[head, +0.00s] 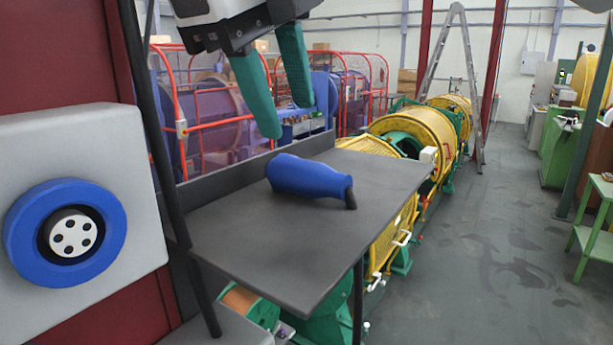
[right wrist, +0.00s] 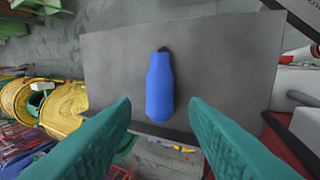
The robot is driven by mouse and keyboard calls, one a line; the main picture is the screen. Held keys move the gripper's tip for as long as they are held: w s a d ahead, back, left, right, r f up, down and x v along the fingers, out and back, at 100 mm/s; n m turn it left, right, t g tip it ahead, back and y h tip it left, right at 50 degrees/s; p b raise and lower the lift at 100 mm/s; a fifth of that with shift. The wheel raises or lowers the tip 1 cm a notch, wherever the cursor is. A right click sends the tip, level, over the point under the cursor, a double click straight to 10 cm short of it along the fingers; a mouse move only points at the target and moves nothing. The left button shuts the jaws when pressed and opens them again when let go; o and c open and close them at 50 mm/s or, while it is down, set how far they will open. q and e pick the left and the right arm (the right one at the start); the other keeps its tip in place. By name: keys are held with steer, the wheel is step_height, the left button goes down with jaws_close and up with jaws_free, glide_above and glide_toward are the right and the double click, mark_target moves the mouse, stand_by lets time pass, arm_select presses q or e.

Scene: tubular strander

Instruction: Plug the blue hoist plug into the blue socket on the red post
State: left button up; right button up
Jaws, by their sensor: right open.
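The blue hoist plug (head: 309,178) lies on its side on a dark grey shelf (head: 270,255). Its dark narrow end points right in the head view. In the right wrist view the plug (right wrist: 160,88) lies between and beyond the fingertips. My right gripper (head: 283,115) is open and empty above the plug, with green fingers apart; it also shows in the right wrist view (right wrist: 160,112). The blue socket (head: 72,233) is a round ring with a white face with several holes, on a light grey box (head: 140,150) on the red post (head: 70,55). My left gripper is not in view.
A dark upright bar (head: 155,120) stands between the socket box and the shelf. The shelf has a raised back edge (head: 235,165). Yellow strander drums (head: 420,130) stand behind and below the shelf. Open floor (head: 480,250) lies to the right.

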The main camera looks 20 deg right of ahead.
mark_target(304, 163)
steer(key=x, duration=0.2)
steer(key=shift+w+d+f, duration=0.2)
steer(key=shift+w+f, duration=0.35)
steer(key=shift+f, duration=0.2)
steer(key=f, duration=0.1)
steer(key=d+f, duration=0.1)
steer(key=f, duration=0.1)
steer(key=shift+d+f, duration=0.25)
steer(key=shift+f, duration=0.05)
steer(key=shift+w+d+f, duration=0.15)
steer(key=shift+f, duration=0.05)
steer(key=shift+a, duration=0.3)
steer(key=c, duration=0.8)
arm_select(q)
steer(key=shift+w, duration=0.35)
arm_select(e)
steer(key=shift+d+r, duration=0.1)
steer(key=shift+d, duration=0.05)
jaws_close()
